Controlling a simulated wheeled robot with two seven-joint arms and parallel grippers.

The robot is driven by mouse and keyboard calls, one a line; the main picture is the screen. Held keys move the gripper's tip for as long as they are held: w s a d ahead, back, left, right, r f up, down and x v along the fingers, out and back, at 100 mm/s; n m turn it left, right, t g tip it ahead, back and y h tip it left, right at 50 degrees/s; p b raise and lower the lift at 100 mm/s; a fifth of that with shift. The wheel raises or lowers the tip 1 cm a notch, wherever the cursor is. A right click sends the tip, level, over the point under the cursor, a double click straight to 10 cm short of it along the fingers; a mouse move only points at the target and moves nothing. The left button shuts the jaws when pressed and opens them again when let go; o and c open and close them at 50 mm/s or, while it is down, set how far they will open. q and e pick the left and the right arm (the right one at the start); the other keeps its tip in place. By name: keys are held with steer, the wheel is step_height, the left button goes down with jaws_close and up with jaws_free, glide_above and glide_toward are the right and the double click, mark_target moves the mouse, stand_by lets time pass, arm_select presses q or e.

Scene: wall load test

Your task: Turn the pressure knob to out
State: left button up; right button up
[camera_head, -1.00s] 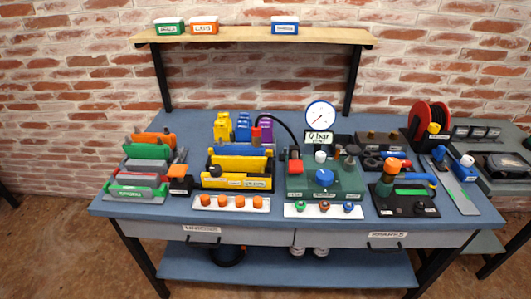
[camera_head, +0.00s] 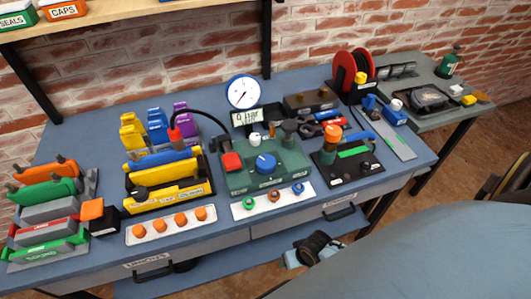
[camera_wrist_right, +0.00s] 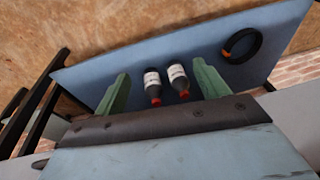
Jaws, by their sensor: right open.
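In the head view the blue pressure knob (camera_head: 266,163) sits on the front of a dark green unit (camera_head: 292,168) in the middle of the bench. A red block and a white knob are also on this unit. The round white gauge (camera_head: 243,91) stands behind it, above a display (camera_head: 246,118) that reads 0 bar. The knob's markings are too small to read. My right gripper (camera_wrist_right: 162,86) is open and empty in the right wrist view, with the lower shelf beyond its green fingers. It is away from the knob. My left gripper is not in view.
Two bottles (camera_wrist_right: 153,84) and a black ring (camera_wrist_right: 242,46) are on the lower shelf (camera_wrist_right: 90,70). A white strip (camera_head: 270,201) with small coloured knobs lies before the unit. A drawer handle (camera_head: 339,213) juts from the bench front. Yellow and blue blocks (camera_head: 165,175) stand left.

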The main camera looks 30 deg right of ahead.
steer(key=w+a+r+m, duration=0.2)
steer(key=w+r, duration=0.4)
steer(key=r, duration=0.4)
step_height(320, 180, up, 27)
steer(key=m+y+p, duration=0.2)
steer(key=m+y, duration=0.1)
steer(key=m, duration=1.6)
glide_above(266, 161)
steer(key=s+d, duration=0.3)
steer(key=d, duration=0.2)
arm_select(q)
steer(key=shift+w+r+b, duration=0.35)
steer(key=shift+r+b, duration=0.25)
arm_select(e)
steer(key=shift+g, duration=0.3)
steer(key=x, duration=1.3)
steer(key=shift+w+a+r, duration=0.1)
steer(key=shift+w, duration=0.1)
